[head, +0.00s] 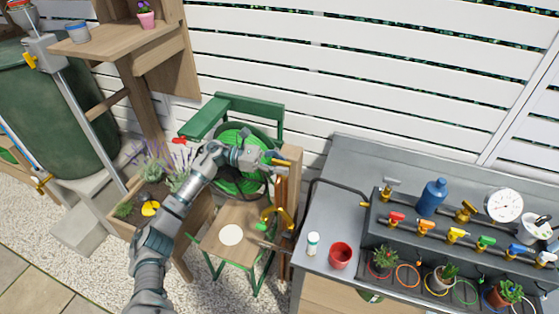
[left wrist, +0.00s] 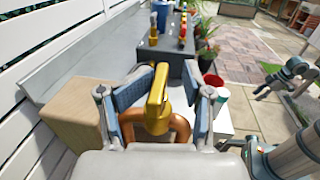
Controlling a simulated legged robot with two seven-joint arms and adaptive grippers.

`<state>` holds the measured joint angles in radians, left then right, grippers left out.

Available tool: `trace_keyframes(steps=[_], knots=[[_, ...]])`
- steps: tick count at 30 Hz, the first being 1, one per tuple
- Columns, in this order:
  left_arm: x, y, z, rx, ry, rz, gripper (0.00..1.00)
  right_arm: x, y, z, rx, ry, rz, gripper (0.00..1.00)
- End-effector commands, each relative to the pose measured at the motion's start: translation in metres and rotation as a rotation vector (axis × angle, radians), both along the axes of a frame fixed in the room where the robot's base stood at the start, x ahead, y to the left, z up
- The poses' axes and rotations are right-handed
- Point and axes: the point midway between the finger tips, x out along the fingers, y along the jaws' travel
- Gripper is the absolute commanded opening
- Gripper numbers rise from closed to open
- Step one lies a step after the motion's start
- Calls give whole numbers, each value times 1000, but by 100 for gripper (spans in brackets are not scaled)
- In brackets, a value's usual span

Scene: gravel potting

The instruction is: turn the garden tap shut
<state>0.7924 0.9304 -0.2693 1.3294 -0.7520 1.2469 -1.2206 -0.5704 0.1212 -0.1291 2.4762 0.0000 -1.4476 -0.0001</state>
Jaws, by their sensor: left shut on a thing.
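The garden tap's yellow lever (left wrist: 157,90) stands between the two blue-padded fingers of my left gripper (left wrist: 158,98) in the left wrist view. A copper-coloured pipe (left wrist: 181,130) curves just below it. In the head view my left gripper (head: 272,163) is at the top of the wooden post, and a little of the copper pipe (head: 281,188) shows beneath it. The gripper is shut on the lever. The fingers hide part of the tap in the head view. My right gripper (left wrist: 275,80) shows small at the right of the left wrist view; its jaws are unclear.
Below are another yellow fitting (head: 268,219) and a chair (head: 210,245). A green hose (head: 232,180) hangs behind. To the right, the grey bench (head: 325,205) carries a red cup (head: 341,255), a white bottle (head: 312,243) and a row of coloured valves (head: 457,234).

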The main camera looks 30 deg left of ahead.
Motion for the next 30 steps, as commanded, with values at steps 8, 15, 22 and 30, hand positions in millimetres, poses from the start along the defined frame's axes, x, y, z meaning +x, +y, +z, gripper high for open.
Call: trace_keyframes(steps=[8, 15, 22, 30], knots=[[0, 5, 1, -7, -5, -2, 39, -2, 0, -1, -1, 4, 1, 39], [1, 9, 1, -9, -5, 3, 39, 2, 1, 1, 3, -4, -1, 39], [-7, 31, 0, -7, -2, 7, 39, 1, 1, 1, 5, -6, -2, 39], [-30, 87, 0, -7, -3, 7, 39, 1, 0, 1, 4, -4, -1, 39]])
